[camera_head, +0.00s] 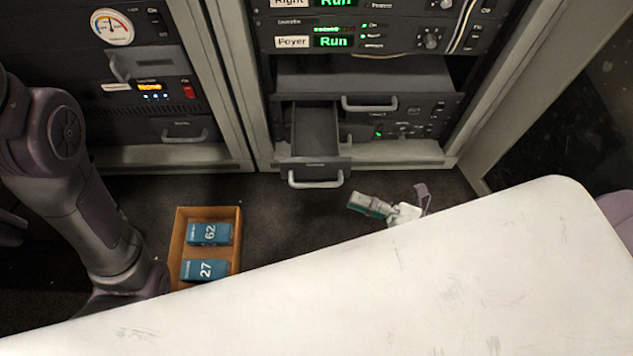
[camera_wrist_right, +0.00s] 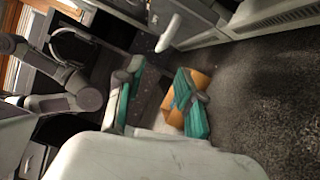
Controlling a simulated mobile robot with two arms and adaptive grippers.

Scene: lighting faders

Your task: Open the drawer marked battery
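A small dark drawer (camera_head: 317,172) with a light bar handle is pulled out of the right rack. Its inside looks empty, and its label is too small to read. A wider drawer front (camera_head: 368,103) with a bar handle sits above right of it. Another drawer (camera_head: 186,132) is closed in the left rack. My right gripper (camera_head: 393,203) is right of and nearer than the pulled-out drawer, apart from its handle. In the right wrist view its teal-padded fingers (camera_wrist_right: 160,88) are spread and hold nothing. My left arm reaches down at the left; its gripper is hidden.
A large white rounded surface (camera_head: 400,275) fills the front and hides part of the floor. An orange-brown box (camera_head: 205,216) on the floor holds two blue items numbered 62 and 27. The racks (camera_head: 365,40) stand behind. Dark floor is free around the box.

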